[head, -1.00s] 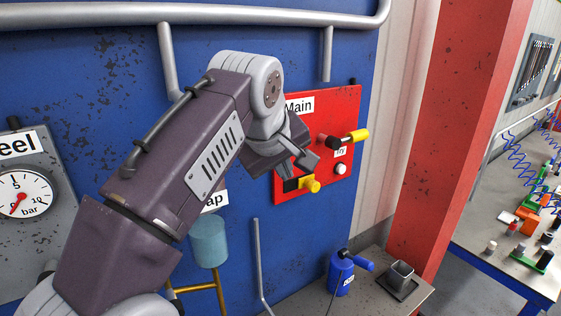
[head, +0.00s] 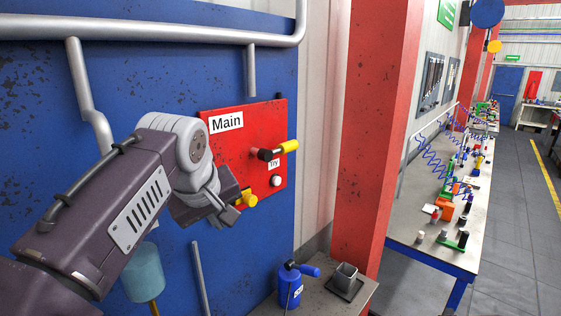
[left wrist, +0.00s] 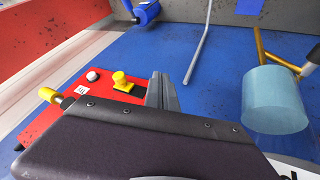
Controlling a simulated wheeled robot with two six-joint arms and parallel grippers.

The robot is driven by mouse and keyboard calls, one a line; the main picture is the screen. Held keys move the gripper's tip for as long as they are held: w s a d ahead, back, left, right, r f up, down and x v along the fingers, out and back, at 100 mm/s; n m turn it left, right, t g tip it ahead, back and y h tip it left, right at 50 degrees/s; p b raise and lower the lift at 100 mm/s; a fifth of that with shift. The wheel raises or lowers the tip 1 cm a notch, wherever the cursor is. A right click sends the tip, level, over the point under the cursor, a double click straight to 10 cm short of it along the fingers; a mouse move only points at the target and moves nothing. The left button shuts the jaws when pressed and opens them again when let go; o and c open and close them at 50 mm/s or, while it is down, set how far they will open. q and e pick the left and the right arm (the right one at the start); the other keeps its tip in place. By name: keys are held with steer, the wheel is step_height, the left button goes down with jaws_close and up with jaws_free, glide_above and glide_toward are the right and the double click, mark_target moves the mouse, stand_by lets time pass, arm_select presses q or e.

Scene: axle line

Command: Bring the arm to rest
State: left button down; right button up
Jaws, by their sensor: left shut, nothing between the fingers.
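My left arm (head: 110,215) reaches in from the left, in front of a blue panel. My left gripper (head: 230,214) is shut and empty, and in the picture its tip lies just below and left of the yellow knob (head: 247,199) on the red "Main" board (head: 225,148). In the left wrist view the closed fingers (left wrist: 162,92) show beside the yellow knob (left wrist: 121,79); I cannot tell whether they touch anything. My right gripper is not in view.
The red board also carries a yellow-ended lever (head: 288,147) and a white button (head: 275,181). A red pillar (head: 370,140) stands right.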

arm_select(q)
step_height(320, 180, down, 19)
steer(key=m+g+b, duration=0.2)
steer(key=m+b, duration=0.1)
steer(key=b, duration=0.1)
steer(key=s+f+m+g+b, duration=0.1)
steer(key=s+f, duration=0.3)
steer(key=f, duration=0.5)
steer(key=s+a+f+m+g+b, duration=0.1)
steer(key=s+f+b, duration=0.3)
steer(key=f, duration=0.6)
steer(key=s+a+f+m+g+b, duration=0.1)
steer(key=s+f+m+b, duration=0.1)
steer(key=s+f, duration=0.4)
step_height(320, 180, down, 4)
steer(key=shift+a+f+g, duration=0.1)
steer(key=shift+f+g, duration=0.1)
steer(key=shift+g, duration=0.1)
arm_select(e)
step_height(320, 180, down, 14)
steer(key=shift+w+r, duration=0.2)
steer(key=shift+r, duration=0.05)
